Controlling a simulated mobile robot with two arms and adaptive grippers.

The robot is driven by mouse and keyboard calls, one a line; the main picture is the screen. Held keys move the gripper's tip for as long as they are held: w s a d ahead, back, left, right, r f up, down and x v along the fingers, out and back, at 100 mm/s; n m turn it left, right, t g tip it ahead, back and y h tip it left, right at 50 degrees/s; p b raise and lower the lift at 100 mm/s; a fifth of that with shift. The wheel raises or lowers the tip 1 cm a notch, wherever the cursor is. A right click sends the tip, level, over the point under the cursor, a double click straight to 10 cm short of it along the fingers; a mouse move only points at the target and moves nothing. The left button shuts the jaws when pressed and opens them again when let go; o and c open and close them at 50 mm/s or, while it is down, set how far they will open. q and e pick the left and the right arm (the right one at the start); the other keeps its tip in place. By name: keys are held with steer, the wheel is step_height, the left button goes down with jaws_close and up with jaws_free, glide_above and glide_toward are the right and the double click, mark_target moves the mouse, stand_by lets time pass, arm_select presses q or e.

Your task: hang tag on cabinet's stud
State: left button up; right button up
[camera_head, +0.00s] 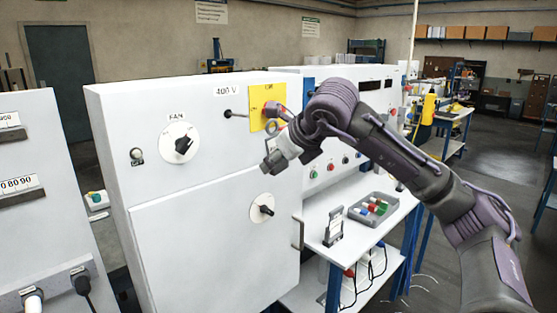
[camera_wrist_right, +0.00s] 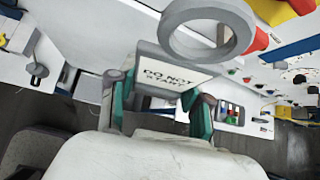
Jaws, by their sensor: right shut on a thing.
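The tag (camera_wrist_right: 168,72) is a grey-framed white plate reading "DO NOT START", with a large grey ring at its top. My right gripper (camera_wrist_right: 160,98) is shut on its lower part, with green finger pads at either side. In the head view my right gripper (camera_head: 272,158) is at the cabinet's upper right, and the tag's ring (camera_head: 271,127) shows in front of the yellow plate. The stud (camera_head: 234,114), a short dark rod with a round end, sticks out of the white cabinet (camera_head: 200,150) under "400 V". The ring appears right of the stud and apart from it. My left gripper is not in view.
The yellow plate (camera_head: 261,107) carries a red handle (camera_head: 288,113). The cabinet front also has a FAN knob (camera_head: 183,146) and a lower black knob (camera_head: 265,209). A bench (camera_head: 345,243) at right holds a grey tray (camera_head: 354,212) of coloured pieces.

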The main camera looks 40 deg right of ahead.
arm_select(q)
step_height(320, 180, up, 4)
steer(key=p, duration=0.3)
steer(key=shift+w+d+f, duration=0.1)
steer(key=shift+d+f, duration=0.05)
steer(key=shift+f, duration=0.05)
arm_select(e)
steer(key=w, duration=0.6)
steer(key=shift+w+a+r, duration=0.15)
steer(key=shift+w, duration=0.2)
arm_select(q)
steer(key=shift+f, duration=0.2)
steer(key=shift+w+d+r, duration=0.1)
arm_select(e)
steer(key=shift+w, duration=0.15)
arm_select(q)
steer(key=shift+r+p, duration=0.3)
steer(key=shift+p, duration=0.05)
arm_select(e)
steer(key=shift+w, duration=0.8)
